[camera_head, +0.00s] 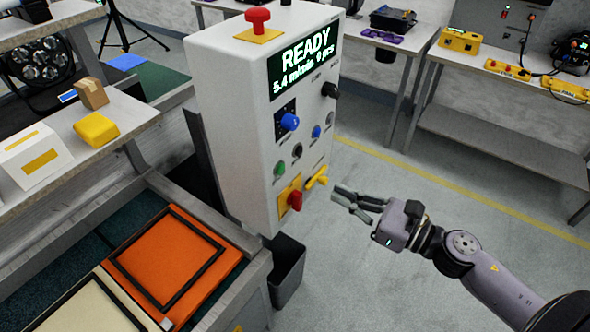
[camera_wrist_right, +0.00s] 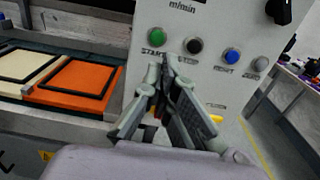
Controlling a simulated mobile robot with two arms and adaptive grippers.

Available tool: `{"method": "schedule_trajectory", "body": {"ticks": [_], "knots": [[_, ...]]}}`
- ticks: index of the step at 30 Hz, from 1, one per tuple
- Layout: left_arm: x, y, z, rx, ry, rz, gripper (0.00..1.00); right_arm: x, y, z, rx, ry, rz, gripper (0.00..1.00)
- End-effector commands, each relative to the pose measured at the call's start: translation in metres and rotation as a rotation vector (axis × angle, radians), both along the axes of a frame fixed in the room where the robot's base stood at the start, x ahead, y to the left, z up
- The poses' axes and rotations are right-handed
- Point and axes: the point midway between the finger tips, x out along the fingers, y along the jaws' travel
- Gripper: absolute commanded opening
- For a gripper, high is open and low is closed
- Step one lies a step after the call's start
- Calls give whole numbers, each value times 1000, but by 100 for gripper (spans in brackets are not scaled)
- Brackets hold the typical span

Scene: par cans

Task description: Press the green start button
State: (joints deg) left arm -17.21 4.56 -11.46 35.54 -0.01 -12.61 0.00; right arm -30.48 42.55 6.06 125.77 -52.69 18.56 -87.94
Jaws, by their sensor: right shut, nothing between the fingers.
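The green start button (camera_head: 279,168) is on the lower left of the white control box's (camera_head: 232,125) front panel. In the right wrist view the green button (camera_wrist_right: 157,37), labelled START, shows just above my fingertips. My right gripper (camera_head: 336,195) is shut and empty, in front of the panel's lower right side in the head view, and apart from it. In the right wrist view the gripper (camera_wrist_right: 163,65) points at the panel, its fingers covering part of the area below the button. The display (camera_head: 305,66) reads READY. My left gripper is not in view.
A black button (camera_wrist_right: 193,45), a blue button (camera_wrist_right: 232,55) and a grey button (camera_wrist_right: 262,64) sit right of the green one. Below are a red switch (camera_head: 295,201) and a yellow switch (camera_head: 318,178). An orange framed panel (camera_head: 168,262) lies left; open floor lies right.

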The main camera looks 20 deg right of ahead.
Motion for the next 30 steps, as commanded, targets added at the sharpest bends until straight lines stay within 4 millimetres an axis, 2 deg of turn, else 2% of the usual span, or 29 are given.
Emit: {"method": "schedule_trajectory", "body": {"ticks": [1, 18, 24, 30], "knots": [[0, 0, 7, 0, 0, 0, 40, 7, 5, 5, 0, -4, 1, 0], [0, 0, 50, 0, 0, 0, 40, 73, 56, 6, 2, -1, -1, 0], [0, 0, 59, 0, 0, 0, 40, 88, 68, 3, 0, -1, -1, 0], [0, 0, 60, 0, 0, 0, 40, 92, 72, 0, -1, 0, 0, 0]]}}
